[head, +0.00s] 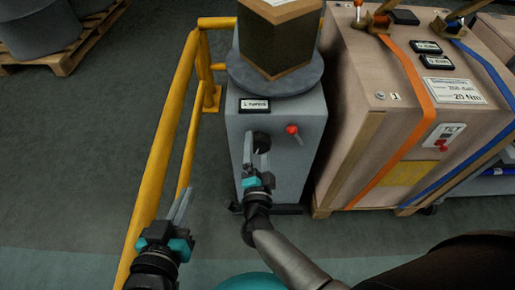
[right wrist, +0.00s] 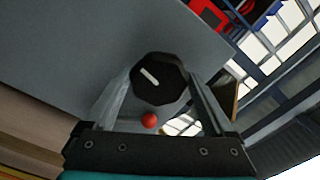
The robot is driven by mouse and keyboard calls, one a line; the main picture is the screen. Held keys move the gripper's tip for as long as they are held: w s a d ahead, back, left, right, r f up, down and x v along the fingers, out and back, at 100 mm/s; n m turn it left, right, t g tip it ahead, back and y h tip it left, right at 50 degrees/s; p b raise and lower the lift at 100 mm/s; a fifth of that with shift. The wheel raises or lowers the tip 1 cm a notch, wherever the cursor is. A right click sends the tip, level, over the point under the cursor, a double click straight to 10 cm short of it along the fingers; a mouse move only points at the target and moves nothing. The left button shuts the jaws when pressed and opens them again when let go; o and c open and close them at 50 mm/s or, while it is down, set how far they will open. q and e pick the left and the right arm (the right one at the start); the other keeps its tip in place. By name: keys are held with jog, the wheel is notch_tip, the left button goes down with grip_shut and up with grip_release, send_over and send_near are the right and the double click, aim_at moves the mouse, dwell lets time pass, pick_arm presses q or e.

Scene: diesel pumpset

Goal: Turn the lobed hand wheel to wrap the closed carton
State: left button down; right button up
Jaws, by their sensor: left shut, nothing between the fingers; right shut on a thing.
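The black lobed hand wheel (head: 262,139) is on the front face of a grey machine (head: 305,150). In the right wrist view the wheel (right wrist: 160,88) shows a white mark, tilted, and lies between the two finger tips. My right gripper (head: 257,160) is shut on the wheel. The carton (head: 275,45), wrapped in a dark layer on its sides, stands on the round grey turntable (head: 245,82) on top of the machine; its upper part is cut off by the picture edge. My left gripper (head: 184,203) is shut and empty, beside the yellow rail.
A red-knobbed lever (head: 292,130) sits right of the wheel; its red knob (right wrist: 149,120) also shows in the right wrist view. A small counter label (head: 255,105) is above the wheel. A yellow rail (head: 158,170) runs on the left. A strapped wooden crate (head: 360,120) stands close on the right.

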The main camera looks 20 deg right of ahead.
jog(key=shift+m, duration=0.5)
jog(key=o, duration=1.1)
